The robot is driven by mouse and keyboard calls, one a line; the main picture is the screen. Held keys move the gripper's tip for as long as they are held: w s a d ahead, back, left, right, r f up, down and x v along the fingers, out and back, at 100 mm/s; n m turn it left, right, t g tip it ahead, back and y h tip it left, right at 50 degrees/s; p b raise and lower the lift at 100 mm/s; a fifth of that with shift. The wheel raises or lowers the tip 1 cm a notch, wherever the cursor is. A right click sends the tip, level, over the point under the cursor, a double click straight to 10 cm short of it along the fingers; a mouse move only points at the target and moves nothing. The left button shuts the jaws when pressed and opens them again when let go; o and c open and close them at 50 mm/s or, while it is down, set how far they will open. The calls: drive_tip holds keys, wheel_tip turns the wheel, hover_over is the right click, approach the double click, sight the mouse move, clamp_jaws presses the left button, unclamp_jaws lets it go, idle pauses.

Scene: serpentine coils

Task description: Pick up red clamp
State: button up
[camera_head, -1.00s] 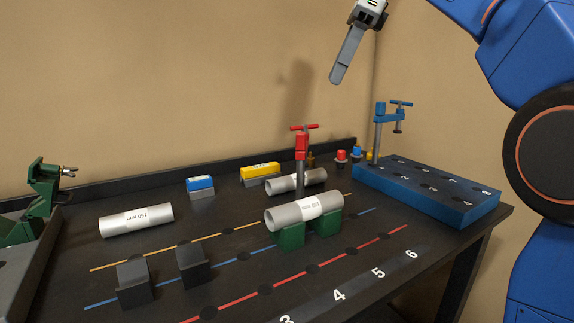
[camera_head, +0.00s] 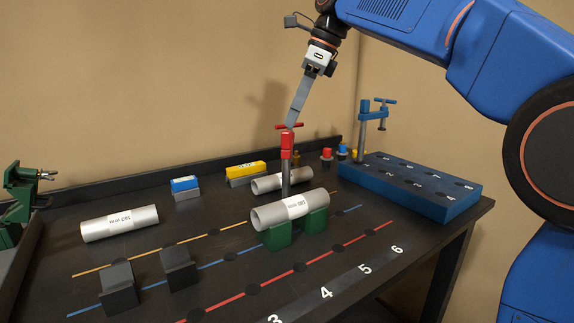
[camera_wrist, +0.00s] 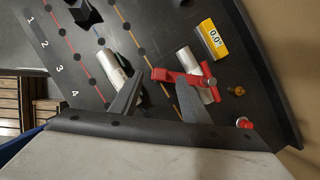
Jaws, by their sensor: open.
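The red clamp (camera_head: 287,146) stands upright on the table, behind the front pipe on the green supports, with its T-handle at the top. In the wrist view the red clamp (camera_wrist: 183,77) shows beyond my fingertips, seen from above. My gripper (camera_head: 293,122) is above the clamp, its fingers pointing down to the handle. In the wrist view my gripper (camera_wrist: 155,98) is open, with its two fingers apart and nothing held. I cannot tell whether a finger touches the handle. The clamp's lower part is hidden behind the front pipe.
The front pipe (camera_head: 290,211) rests on green supports (camera_head: 279,236). Another pipe (camera_head: 268,184) lies behind the clamp, and one (camera_head: 120,223) lies at left. A blue block (camera_head: 415,192) at right carries a blue clamp (camera_head: 364,122). Yellow (camera_head: 245,169) and blue (camera_head: 185,184) gauges stand at the back.

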sight(287, 131)
drive_tip(key=shift+x, duration=2.95)
drive_tip(key=shift+d, duration=0.15)
clamp_jaws()
